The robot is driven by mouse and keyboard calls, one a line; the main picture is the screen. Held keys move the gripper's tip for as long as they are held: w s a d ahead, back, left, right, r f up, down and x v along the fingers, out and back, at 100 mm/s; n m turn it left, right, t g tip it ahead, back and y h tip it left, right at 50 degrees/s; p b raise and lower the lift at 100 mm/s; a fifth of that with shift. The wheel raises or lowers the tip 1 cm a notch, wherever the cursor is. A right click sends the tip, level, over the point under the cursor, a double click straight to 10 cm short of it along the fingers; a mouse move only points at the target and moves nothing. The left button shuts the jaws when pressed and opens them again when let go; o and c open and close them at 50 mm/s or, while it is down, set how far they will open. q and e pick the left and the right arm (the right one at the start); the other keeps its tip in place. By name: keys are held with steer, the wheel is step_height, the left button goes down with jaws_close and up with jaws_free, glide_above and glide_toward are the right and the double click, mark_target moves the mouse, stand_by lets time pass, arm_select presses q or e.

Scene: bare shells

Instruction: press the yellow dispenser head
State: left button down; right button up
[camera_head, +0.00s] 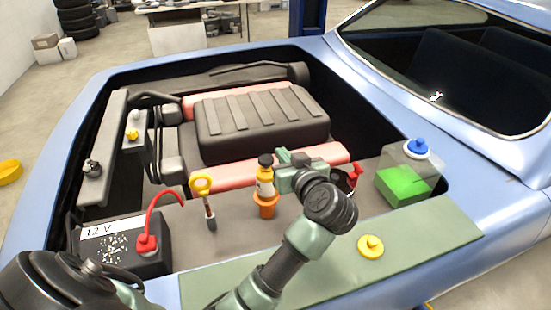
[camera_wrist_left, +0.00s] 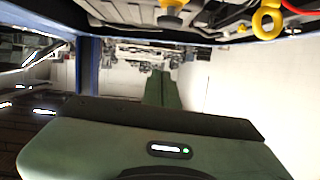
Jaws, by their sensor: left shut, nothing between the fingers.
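A small bottle (camera_head: 265,183) with a black cap and a pale orange body stands upright in an orange base in the engine bay. I cannot make out for certain which part is a yellow dispenser head. A yellow ring handle (camera_head: 201,184) stands left of the bottle and also shows at the top of the left wrist view (camera_wrist_left: 267,22). A round yellow cap (camera_head: 371,246) lies on the green front panel. My left gripper (camera_head: 284,160) is shut and empty, just right of the bottle's cap; whether it touches is unclear. My right gripper is out of view.
A battery (camera_head: 120,247) with a red cable sits at the left. A ribbed black engine cover (camera_head: 262,122) is behind the bottle. A reservoir with green fluid and a blue cap (camera_head: 417,148) is at the right. The green front panel (camera_head: 320,262) is mostly clear.

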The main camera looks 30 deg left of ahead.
arm_select(q)
steer(key=shift+w+d+f, duration=0.15)
steer(key=shift+d+f, duration=0.05)
steer(key=p, duration=0.2)
glide_above(272, 161)
steer(key=f, duration=0.2)
steer(key=shift+w+f, duration=0.2)
steer(key=shift+f, duration=0.1)
step_height(272, 161, down, 3)
steer(key=shift+r, duration=0.15)
steer(key=shift+s+f+p, duration=0.15)
steer(key=shift+f+p, duration=0.15)
steer(key=shift+f, duration=0.5)
